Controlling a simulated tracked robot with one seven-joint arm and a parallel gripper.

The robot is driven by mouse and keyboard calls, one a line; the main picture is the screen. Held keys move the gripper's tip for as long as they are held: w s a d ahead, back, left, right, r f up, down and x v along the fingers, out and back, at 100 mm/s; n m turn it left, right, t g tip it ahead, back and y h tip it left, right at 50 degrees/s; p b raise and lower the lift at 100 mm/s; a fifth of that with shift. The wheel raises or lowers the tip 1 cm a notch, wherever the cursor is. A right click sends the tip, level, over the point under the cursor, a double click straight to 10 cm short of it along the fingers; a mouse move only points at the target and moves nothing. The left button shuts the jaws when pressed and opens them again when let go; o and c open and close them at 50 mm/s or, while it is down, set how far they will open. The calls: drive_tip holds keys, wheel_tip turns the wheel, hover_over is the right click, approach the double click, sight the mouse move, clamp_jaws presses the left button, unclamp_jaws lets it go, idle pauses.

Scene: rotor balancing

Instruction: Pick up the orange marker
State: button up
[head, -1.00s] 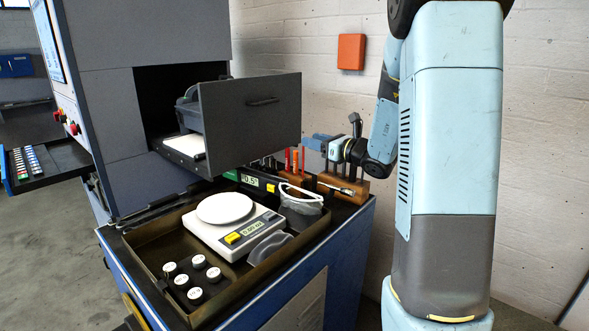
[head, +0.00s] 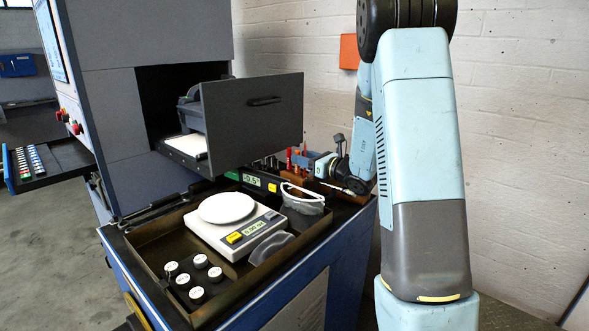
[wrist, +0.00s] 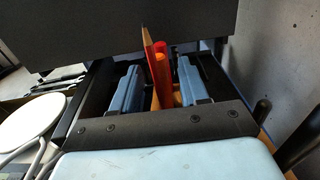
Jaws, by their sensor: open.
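In the wrist view, an orange-red marker (wrist: 163,72) stands upright between the two blue fingers of my gripper (wrist: 159,88). A pencil (wrist: 148,40) leans just left of it, also between the fingers. The marker's lower end is hidden by my gripper's front plate, and red and orange overlap there. The fingers are open, with gaps on both sides. In the head view, my gripper (head: 306,161) is at the wooden tool holder (head: 318,190) at the back of the bench, and a red pen (head: 289,158) shows beside it.
An open grey drawer (head: 255,115) overhangs just left of the holder. A scale (head: 232,228) with a round white pan sits in a tray (head: 150,265) with several white-topped weights. Safety glasses (head: 303,200) lie near the holder. A white wall is behind.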

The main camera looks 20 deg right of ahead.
drive_tip(key=x, duration=0.3)
clamp_jaws()
idle(0.4)
